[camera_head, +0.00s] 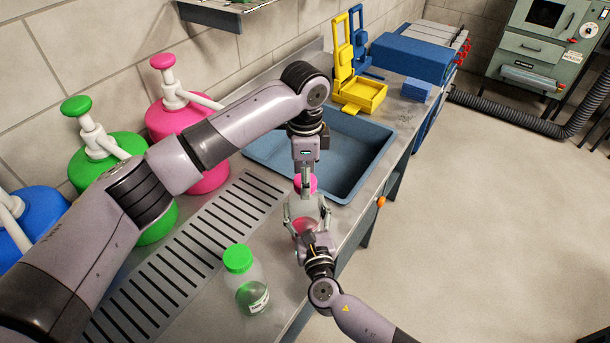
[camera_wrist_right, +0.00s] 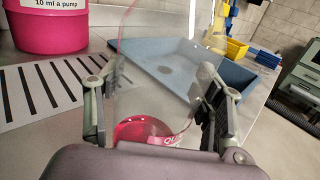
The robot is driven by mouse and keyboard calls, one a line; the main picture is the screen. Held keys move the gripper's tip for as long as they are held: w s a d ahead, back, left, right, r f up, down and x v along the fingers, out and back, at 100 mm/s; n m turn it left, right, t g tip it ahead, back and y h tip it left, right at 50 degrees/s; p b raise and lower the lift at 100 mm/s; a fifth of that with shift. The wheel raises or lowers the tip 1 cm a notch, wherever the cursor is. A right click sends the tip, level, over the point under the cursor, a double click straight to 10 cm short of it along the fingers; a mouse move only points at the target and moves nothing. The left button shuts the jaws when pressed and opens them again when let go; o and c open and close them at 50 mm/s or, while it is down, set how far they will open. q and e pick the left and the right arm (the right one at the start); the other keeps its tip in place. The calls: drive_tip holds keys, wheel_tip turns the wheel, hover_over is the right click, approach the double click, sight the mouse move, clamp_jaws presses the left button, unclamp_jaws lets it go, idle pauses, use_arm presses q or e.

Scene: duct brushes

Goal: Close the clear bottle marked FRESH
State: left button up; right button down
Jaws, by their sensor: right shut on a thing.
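A clear bottle with pink liquid (camera_head: 303,226) stands upright at the counter's front edge. My right gripper (camera_head: 305,218) is shut on it, with a finger on each side. In the right wrist view my right gripper (camera_wrist_right: 158,112) has the clear bottle wall and pink liquid (camera_wrist_right: 140,130) between its fingers; only part of its white lettering shows, and I cannot read FRESH. A pink cap (camera_head: 308,183) is at the bottle's top; I cannot tell whether it is seated. My left gripper (camera_head: 304,184) points down at the cap, and its grip on it is unclear.
A clear bottle with green cap and liquid (camera_head: 246,280) stands nearer on the counter, its label unreadable. A blue sink tray (camera_head: 262,146) lies behind the held bottle. Green (camera_head: 110,160) and pink (camera_head: 190,125) pump jugs line the wall. A slotted drain (camera_head: 200,235) is bare.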

use_arm(q)
drive_tip(key=shift+o, duration=0.7)
use_arm(e)
drive_tip(key=shift+c, duration=1.7)
unclamp_jaws()
use_arm(q)
wheel_tip(320, 180, up, 12)
use_arm(e)
drive_tip(key=v, duration=1.2)
